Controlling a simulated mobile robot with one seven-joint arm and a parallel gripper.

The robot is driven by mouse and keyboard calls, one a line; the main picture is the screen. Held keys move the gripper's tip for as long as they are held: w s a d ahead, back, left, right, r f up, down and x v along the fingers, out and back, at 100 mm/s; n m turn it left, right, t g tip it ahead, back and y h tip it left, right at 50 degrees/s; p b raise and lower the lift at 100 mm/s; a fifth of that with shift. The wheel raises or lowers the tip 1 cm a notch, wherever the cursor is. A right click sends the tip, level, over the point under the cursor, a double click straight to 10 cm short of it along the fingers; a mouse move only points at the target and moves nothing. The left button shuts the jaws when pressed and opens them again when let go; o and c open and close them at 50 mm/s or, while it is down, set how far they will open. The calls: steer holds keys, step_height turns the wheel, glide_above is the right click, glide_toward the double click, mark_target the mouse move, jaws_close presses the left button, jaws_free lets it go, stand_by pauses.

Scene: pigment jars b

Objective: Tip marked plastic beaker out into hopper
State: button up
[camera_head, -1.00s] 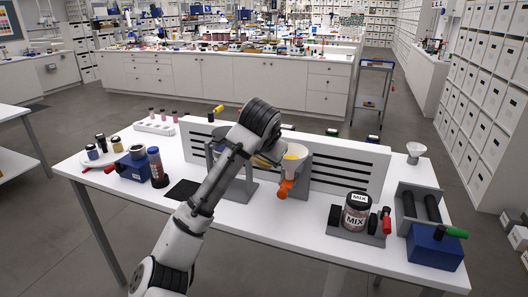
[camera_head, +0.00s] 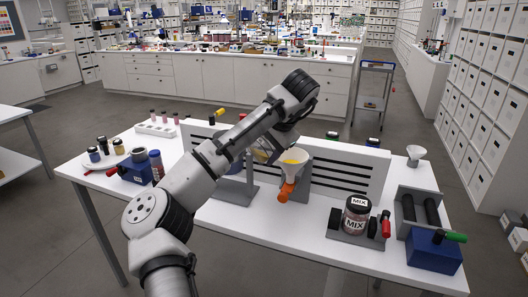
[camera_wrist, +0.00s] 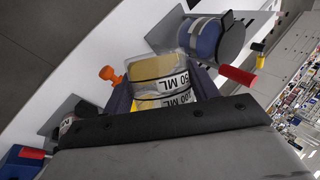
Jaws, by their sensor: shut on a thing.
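The clear plastic beaker (camera_wrist: 156,68), with black and white volume marks, shows in the wrist view with yellow material in it. My gripper (camera_wrist: 163,90) is shut on it, with a dark finger on each side. The beaker looks tilted, though how far is hard to tell. The hopper (camera_head: 294,156) is a pale funnel with yellow material in it, held on a grey stand above the table. My gripper end is just left of it in the head view, mostly hidden by my arm. The hopper's orange outlet (camera_wrist: 109,75) shows left of the beaker in the wrist view.
A blue drum (camera_wrist: 201,40) with a red handle (camera_wrist: 238,76) is close to the beaker. A slotted white panel (camera_head: 345,172) stands behind the hopper. A MIX jar (camera_head: 357,214) and a blue box (camera_head: 433,250) are to the right. The front table between is clear.

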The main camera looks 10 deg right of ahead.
steer(key=r+y, duration=0.2)
steer(key=shift+w+d+m+g+y, duration=0.1)
steer(key=shift+d+m+g+y, duration=0.2)
steer(key=shift+g, duration=0.1)
steer(key=shift+d+r+m+y, duration=0.15)
steer(key=shift+r+m+y, duration=0.15)
steer(key=shift+y, duration=0.4)
stand_by(1.0)
steer(key=shift+w+d+r+g+y, duration=0.1)
steer(key=shift+d+r+g+y, duration=0.3)
steer(key=shift+y, duration=0.3)
steer(key=shift+a+m, duration=0.1)
steer(key=shift+m, duration=0.2)
